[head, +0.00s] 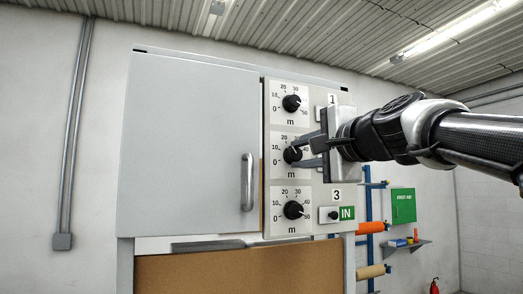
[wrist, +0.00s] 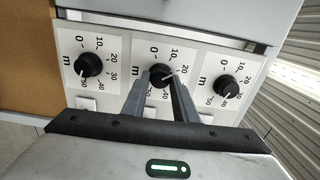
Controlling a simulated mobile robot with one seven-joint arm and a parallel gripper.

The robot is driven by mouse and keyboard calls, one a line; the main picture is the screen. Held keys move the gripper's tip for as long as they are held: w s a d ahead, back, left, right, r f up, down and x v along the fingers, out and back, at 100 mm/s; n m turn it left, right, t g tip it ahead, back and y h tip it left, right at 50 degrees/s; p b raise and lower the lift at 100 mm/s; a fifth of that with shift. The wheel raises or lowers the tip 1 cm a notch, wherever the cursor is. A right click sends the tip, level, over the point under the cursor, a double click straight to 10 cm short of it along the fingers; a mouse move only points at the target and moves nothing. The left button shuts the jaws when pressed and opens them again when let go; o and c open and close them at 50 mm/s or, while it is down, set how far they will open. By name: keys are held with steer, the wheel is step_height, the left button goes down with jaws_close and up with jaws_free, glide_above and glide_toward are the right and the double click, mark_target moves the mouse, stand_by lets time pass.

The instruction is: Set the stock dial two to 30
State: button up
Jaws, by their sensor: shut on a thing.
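Three black dials with white scales from 0 to 50 sit in a column on the panel. The middle one, dial two (head: 290,155), is between my gripper's fingers (head: 308,152). In the wrist view, dial two (wrist: 159,73) is the centre knob, and the two grey fingertips (wrist: 162,80) are shut on its sides. Its white pointer faces right, roughly between 20 and 30; a finger covers part of the scale, so the exact reading is unclear. The label beside dial two is hidden behind my gripper.
The top dial (head: 291,103) and bottom dial (head: 293,210) are close above and below. A green IN sign (head: 346,213) is beside the bottom dial. The cabinet door (head: 190,145) with a vertical handle (head: 247,182) is left of the panel.

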steer(key=m+p, duration=0.2)
steer(key=m, duration=0.4)
steer(key=shift+m+p, duration=1.45)
steer(key=shift+m, duration=1.15)
steer(key=shift+f, duration=0.1)
steer(key=o, duration=1.1)
steer(key=shift+c, duration=0.2)
steer(key=b+v, duration=0.1)
steer(key=v, duration=1.6)
steer(key=shift+s, duration=0.2)
